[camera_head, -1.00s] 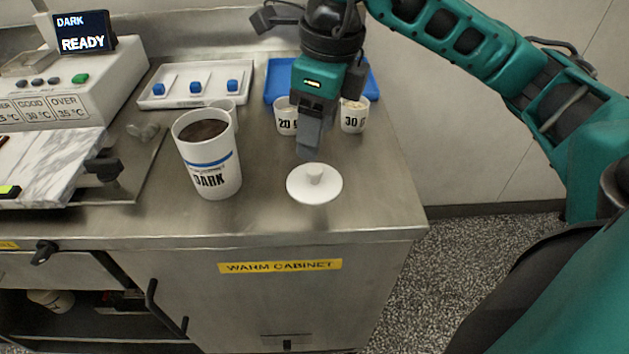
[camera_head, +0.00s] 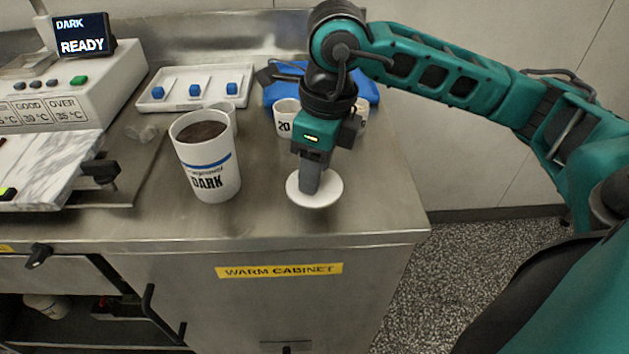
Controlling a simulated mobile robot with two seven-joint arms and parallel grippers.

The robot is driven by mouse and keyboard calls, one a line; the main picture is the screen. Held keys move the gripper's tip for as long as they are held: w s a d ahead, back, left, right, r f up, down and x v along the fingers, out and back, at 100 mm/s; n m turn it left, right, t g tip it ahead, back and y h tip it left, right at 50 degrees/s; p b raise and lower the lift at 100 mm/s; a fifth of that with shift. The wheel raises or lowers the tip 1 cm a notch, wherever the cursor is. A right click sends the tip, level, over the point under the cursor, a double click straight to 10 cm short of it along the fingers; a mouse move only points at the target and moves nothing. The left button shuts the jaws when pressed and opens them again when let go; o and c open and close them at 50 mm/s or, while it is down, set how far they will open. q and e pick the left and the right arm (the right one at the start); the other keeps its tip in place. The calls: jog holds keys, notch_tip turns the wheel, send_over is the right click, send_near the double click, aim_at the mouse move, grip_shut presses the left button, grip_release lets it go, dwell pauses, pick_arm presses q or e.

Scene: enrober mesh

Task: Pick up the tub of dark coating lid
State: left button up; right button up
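The white round lid (camera_head: 328,200) lies flat on the steel counter, right of the tub. Its knob is hidden behind my gripper fingers. My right gripper (camera_head: 309,190) points down with its fingertips at the middle of the lid. I see the fingers from the side, so I cannot tell whether they are closed on the knob. The white tub of dark coating (camera_head: 211,182) stands upright and uncovered, with a blue band, the word DARK and dark brown coating inside. My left gripper is not in view.
Behind my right gripper stand white cups (camera_head: 285,115) and a blue tray (camera_head: 373,90). A white tray with blue knobs (camera_head: 172,101) lies at the back. A marble slab (camera_head: 60,160) and READY display (camera_head: 83,34) are left. The counter's front strip is clear.

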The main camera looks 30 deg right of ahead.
jog(key=c, duration=0.6)
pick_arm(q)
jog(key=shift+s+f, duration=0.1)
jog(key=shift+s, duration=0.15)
pick_arm(e)
grip_shut()
jog(key=shift+r, duration=0.1)
